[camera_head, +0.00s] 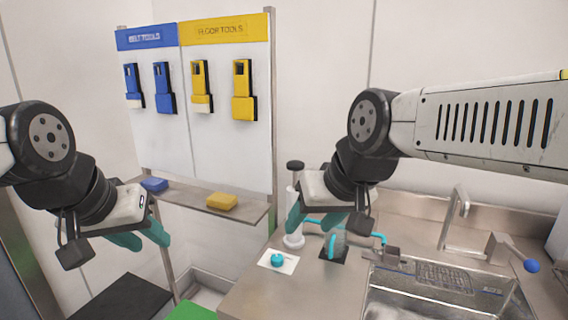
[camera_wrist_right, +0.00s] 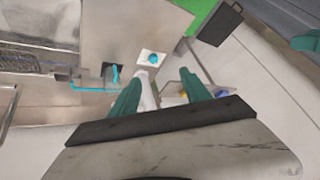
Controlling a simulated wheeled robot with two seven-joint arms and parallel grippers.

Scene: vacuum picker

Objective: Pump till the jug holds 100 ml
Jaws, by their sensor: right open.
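A white upright pump cylinder (camera_head: 293,240) with a black knob (camera_head: 295,165) stands on the steel counter. Beside it, a clear jug (camera_head: 340,243) with a teal handle stands on a dark pad, partly hidden by my right gripper; its liquid level cannot be read. A teal pipe runs by the jug. My right gripper (camera_head: 313,222) is open, close to the pump; in the right wrist view, the white pump (camera_wrist_right: 149,92) shows between its fingers, with no grip visible. My left gripper (camera_head: 142,238) is open and empty, left of the counter.
A teal button on a white plate (camera_head: 290,267) lies on the counter's front left. A sink (camera_head: 505,300) with a faucet (camera_head: 453,215) is at right. A tool board (camera_head: 228,140) with blue and yellow tools stands behind, above a shelf holding blue and yellow blocks.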

